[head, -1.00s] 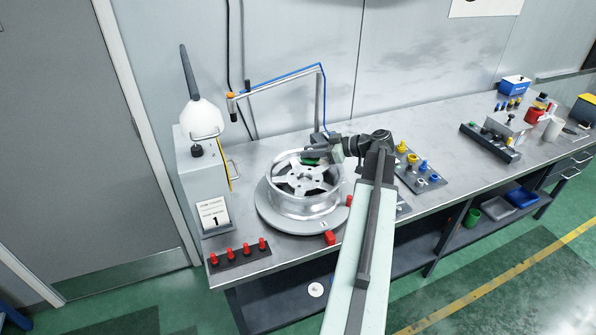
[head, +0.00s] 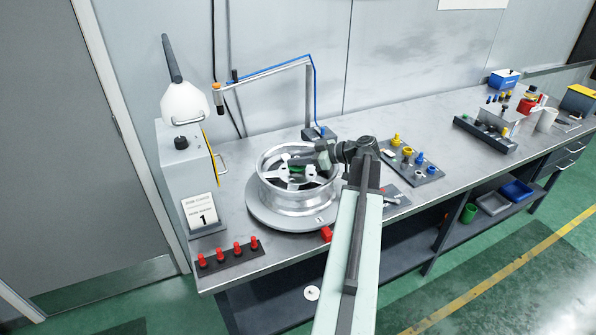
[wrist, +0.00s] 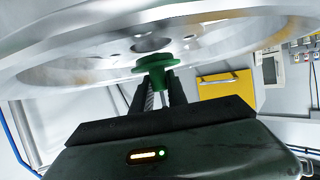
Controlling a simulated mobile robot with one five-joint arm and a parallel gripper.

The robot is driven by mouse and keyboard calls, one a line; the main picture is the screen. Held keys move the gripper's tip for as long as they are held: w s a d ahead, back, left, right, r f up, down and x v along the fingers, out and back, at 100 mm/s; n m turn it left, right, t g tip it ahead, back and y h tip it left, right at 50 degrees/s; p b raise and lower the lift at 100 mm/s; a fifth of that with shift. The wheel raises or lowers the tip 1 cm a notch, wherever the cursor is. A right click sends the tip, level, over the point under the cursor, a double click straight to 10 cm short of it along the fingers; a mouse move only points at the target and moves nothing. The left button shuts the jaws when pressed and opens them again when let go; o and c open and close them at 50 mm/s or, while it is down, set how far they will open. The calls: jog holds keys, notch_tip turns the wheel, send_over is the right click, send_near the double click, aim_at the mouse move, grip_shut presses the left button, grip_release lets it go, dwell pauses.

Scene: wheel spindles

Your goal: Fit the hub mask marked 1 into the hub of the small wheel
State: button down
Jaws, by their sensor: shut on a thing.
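A silver spoked wheel (head: 300,206) lies flat on a grey round plate (head: 262,217) at the left end of the bench. My gripper (head: 308,164) reaches in over the wheel from the right and is shut on a green flanged hub mask (head: 297,170). In the wrist view the mask (wrist: 156,63) sits between both fingers (wrist: 152,92), its wide flange close to the wheel's central hole (wrist: 150,43). I cannot tell whether mask and wheel touch. No number is readable on the mask.
A rack of red plugs (head: 229,254) lies in front. A post with an overhead arm (head: 308,98) stands behind. A tray of coloured plugs (head: 418,176) lies right.

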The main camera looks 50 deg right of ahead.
notch_tip(320, 180, down, 3)
jog(key=shift+r+b, duration=0.15)
jog(key=shift+b, duration=0.55)
jog(key=shift+r, duration=0.2)
jog(key=shift+f, duration=0.1)
jog(key=c, duration=1.3)
grip_release()
